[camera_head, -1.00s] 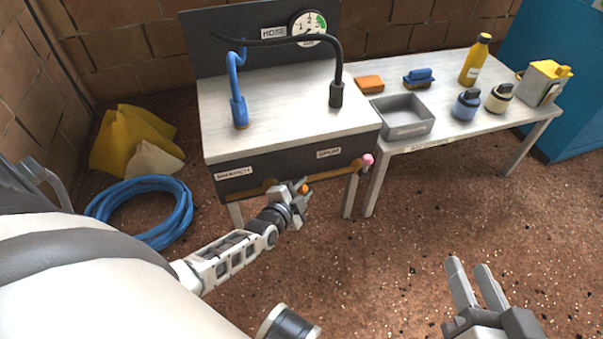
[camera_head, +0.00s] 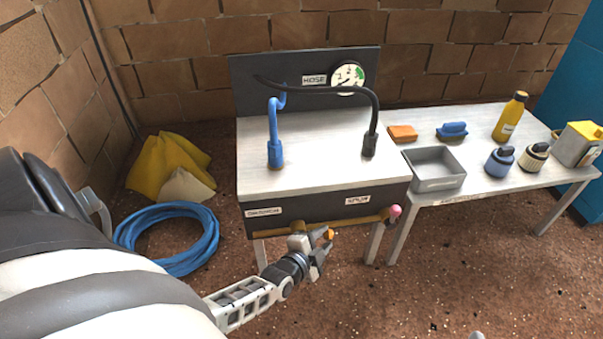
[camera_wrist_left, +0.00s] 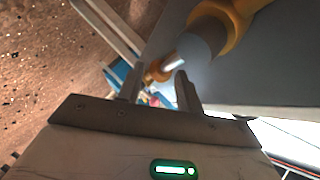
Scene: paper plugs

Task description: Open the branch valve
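The branch valve sits on a brass pipe (camera_head: 272,233) along the bench front, near the left label, which seems to read BRANCH (camera_head: 264,212). Its orange handle (camera_head: 328,234) shows beside my left gripper (camera_head: 322,254). In the left wrist view, the orange handle (camera_wrist_left: 158,70) is on a silver stem from a pale collar (camera_wrist_left: 203,42). It lies between or just beyond the fingertips of my left gripper (camera_wrist_left: 158,78). The fingers are apart, with gaps visible beside the handle; contact is unclear. Only a grey tip, apparently my right gripper (camera_head: 477,336), shows at the bottom edge.
A pink knob (camera_head: 395,210) ends the pipe on the right. The bench (camera_head: 330,165) carries a blue pipe (camera_head: 274,140), a black hose (camera_head: 372,110) and a gauge (camera_head: 347,77). A side table (camera_head: 480,187) holds a grey tray (camera_head: 434,168). A blue hose coil (camera_head: 205,250) lies left.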

